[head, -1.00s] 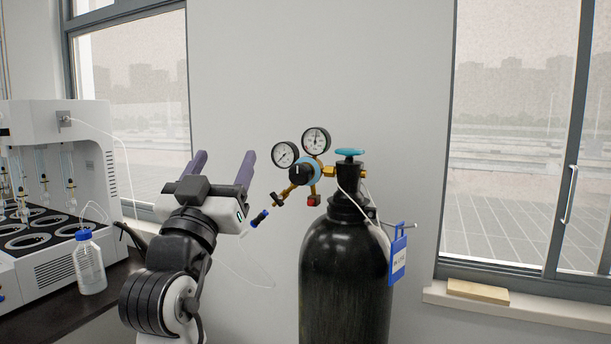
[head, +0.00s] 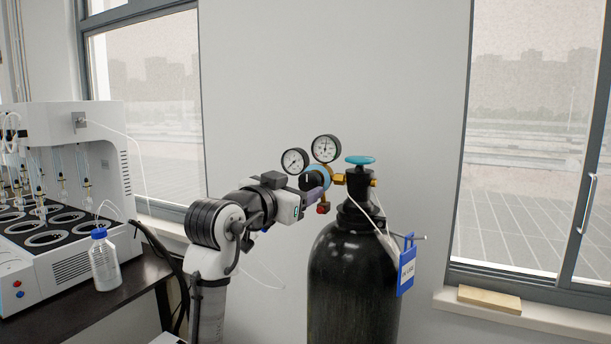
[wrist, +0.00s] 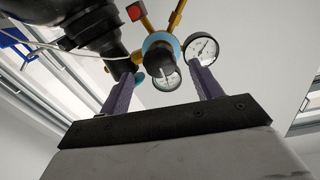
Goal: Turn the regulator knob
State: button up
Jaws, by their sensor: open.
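The regulator's black knob (wrist: 160,56) shows in the wrist view between my two purple fingers, with a light blue ring (wrist: 154,39) behind it. My gripper (wrist: 163,72) is open, with one finger on each side of the knob in the picture. Clear gaps show on both sides, and I cannot tell how deep the knob sits between the fingers. In the head view, my gripper (head: 316,192) is at the regulator, and the knob (head: 306,181) is partly hidden by it.
Two gauges (head: 294,161) (head: 326,149) stand above the knob. A black cylinder (head: 352,280) with a teal valve handwheel (head: 360,160) and a blue tag (head: 406,265) is at right. A white machine (head: 75,160) and a bottle (head: 104,262) are on the left bench.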

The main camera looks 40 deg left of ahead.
aim_at(307, 184)
jog(key=shift+w+a+p, duration=0.15)
jog(key=shift+w+p, duration=0.1)
jog(key=shift+w, duration=0.75)
jog(key=shift+w+a+p, duration=0.15)
jog(key=shift+w+p, duration=0.1)
jog(key=shift+w, duration=0.7)
jog(key=c, duration=1)
jog(key=shift+o, duration=0.2)
